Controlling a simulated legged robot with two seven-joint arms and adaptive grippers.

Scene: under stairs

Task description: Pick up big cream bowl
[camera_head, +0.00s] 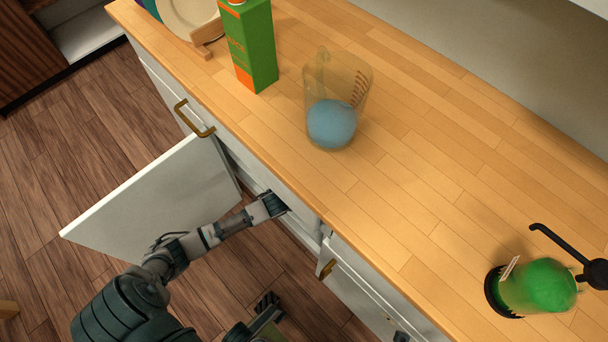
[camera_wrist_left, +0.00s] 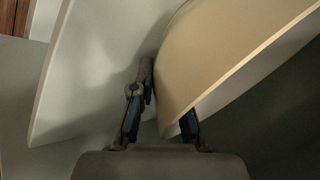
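A big cream bowl (camera_wrist_left: 215,55) fills the upper right of the left wrist view, tilted, with its rim running down towards my fingers. My left gripper (camera_wrist_left: 160,100) has one finger beside the bowl's left edge; the other goes partly out of sight behind the bowl. I cannot tell whether the fingers press on it. In the head view my left arm reaches into the open cabinet under the counter, and its gripper and the bowl are hidden there. What seems to be my right gripper (camera_head: 268,305) shows low in the head view, its finger state unclear.
A white cabinet door (camera_head: 155,195) stands open beside my left arm. On the wooden counter (camera_head: 420,170) stand a green carton (camera_head: 252,45), a clear jug (camera_head: 335,100) with something blue inside, and a green-filled container (camera_head: 540,288). A pale surface (camera_wrist_left: 95,60) lies left of the fingers.

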